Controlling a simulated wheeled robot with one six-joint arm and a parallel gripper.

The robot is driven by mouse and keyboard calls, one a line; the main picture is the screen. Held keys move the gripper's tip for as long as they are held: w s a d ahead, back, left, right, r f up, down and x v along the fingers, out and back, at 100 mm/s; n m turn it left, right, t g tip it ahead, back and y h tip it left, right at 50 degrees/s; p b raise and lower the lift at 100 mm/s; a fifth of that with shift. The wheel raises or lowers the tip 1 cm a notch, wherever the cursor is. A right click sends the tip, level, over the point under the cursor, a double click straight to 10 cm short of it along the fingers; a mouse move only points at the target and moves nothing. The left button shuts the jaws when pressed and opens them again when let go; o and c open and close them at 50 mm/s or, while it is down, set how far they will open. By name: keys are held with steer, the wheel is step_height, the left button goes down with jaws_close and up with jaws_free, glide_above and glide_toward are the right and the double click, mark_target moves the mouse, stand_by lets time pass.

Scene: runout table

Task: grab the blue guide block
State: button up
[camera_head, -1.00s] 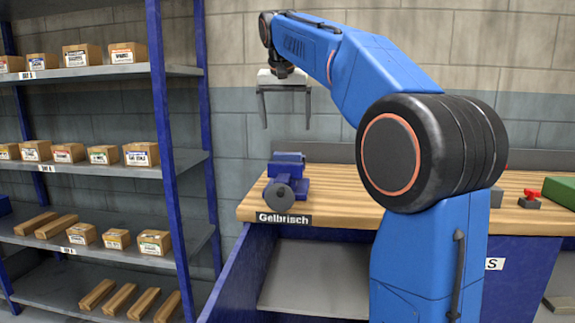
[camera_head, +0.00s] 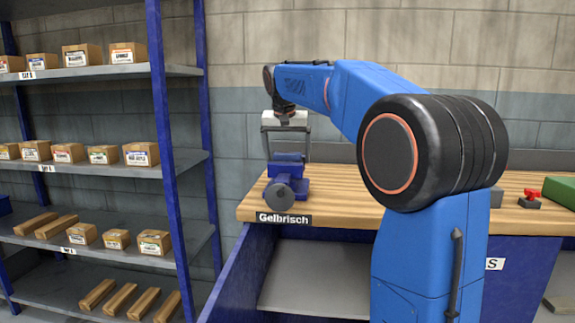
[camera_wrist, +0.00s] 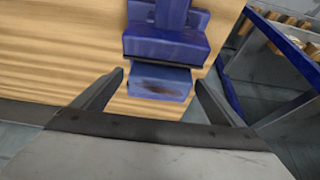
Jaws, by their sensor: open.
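The blue guide block (camera_wrist: 158,84) shows in the wrist view as a small blue block with a dark brown scuff. It lies beside a larger blue vise (camera_wrist: 165,42); I cannot tell whether they touch. My gripper (camera_wrist: 161,76) is open, with one fingertip on either side of the block and a gap at both sides. In the head view, my gripper (camera_head: 288,158) points down at the far end of the vise (camera_head: 285,188), its fingers straddling the blue parts there. The block is hard to tell apart from the vise in that view.
The vise stands at the left end of the wooden table (camera_head: 345,200). A blue-framed shelf (camera_head: 165,150) with cartons stands to the left, and a wall rises behind. A small red-topped part (camera_head: 530,198) and a green box (camera_head: 562,191) lie at the table's right.

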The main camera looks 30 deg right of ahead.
steer(key=shift+w+f, duration=0.1)
steer(key=shift+f, duration=0.25)
steer(key=c, duration=1.5)
steer(key=shift+c, duration=0.8)
steer(key=shift+r, duration=0.15)
